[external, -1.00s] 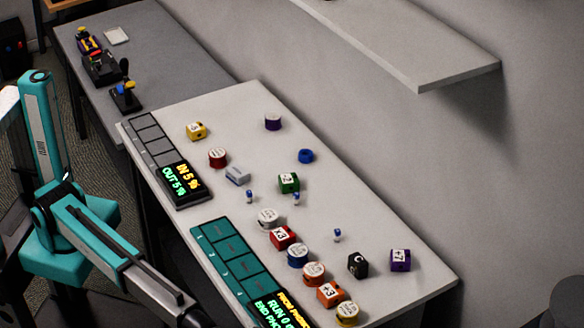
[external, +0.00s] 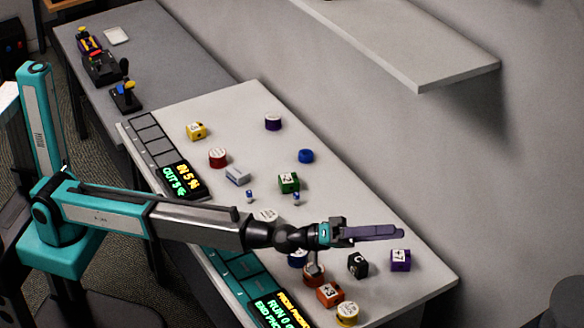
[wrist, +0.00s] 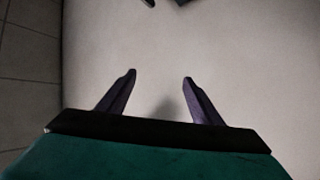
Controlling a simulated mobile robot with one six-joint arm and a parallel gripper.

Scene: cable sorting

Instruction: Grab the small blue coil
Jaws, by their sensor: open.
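A small round blue coil (external: 306,156) lies on the white table, towards its back edge by the wall. A round piece with a blue side and a pale top (external: 297,257) sits nearer the front, partly behind my arm. My gripper (external: 388,233) is stretched over the right part of the table, well away from the small blue coil. In the wrist view my gripper's two purple fingers (wrist: 158,82) are apart with nothing between them. The blue coil is not seen in the wrist view.
A green block (external: 289,182), a purple round piece (external: 273,122) and small blue-and-white pieces (external: 296,198) lie around the coil. A black block (external: 358,265) and a purple block (external: 400,260) are near my gripper. A shelf (external: 440,75) juts from the wall.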

